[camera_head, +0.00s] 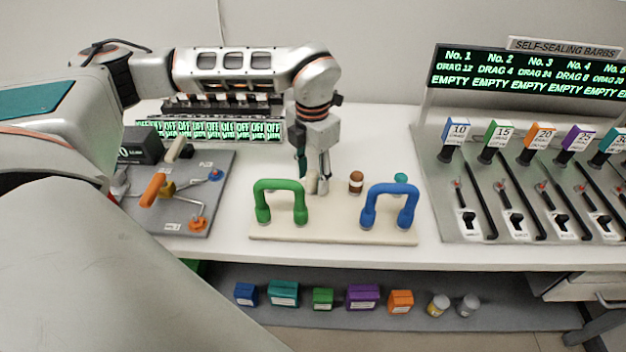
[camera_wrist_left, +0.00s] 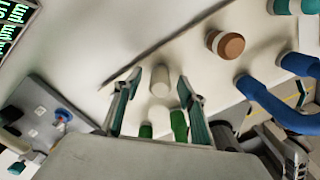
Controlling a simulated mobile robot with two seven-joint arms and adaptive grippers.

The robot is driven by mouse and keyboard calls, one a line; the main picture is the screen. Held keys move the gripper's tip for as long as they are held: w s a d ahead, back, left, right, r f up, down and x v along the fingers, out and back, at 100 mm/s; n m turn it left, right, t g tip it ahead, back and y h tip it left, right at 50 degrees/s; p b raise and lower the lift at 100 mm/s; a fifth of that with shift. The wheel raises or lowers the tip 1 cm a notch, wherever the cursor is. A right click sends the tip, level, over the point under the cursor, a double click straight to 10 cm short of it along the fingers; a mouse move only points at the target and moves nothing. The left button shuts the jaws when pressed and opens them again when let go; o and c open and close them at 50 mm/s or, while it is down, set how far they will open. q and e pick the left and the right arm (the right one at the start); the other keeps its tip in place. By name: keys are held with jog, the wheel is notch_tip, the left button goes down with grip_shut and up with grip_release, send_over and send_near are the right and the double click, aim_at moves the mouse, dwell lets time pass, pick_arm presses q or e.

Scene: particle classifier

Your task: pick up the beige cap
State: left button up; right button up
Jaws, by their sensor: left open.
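The beige cap (camera_head: 311,183) is a small pale cylinder standing on the white table, behind the green handle. It also shows in the left wrist view (camera_wrist_left: 160,80), between and a little beyond the fingertips. My left gripper (camera_head: 313,178) points down at the cap with its fingers open on either side of it; the wrist view shows both fingers (camera_wrist_left: 158,92) spread, with a gap to the cap. Contact cannot be seen. The cap's lower part is partly hidden in the head view. My right gripper is in neither view.
A green handle (camera_head: 279,187) and a blue handle (camera_head: 391,193) stand on a beige board (camera_head: 332,234) in front. A brown cap (camera_head: 356,181) and teal cap (camera_head: 401,178) stand to the right. A grey panel (camera_head: 217,183) lies left; a switch rack (camera_head: 448,200) stands right.

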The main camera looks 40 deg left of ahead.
aim_at(313, 172)
pick_arm(q)
jog(key=shift+f, duration=0.1)
jog(key=shift+c, duration=1.1)
jog(key=c, duration=0.7)
jog(key=shift+r, duration=0.75)
notch_tip(313, 172, up, 19)
jog(key=shift+f+p, duration=0.2)
jog(key=shift+p, duration=1)
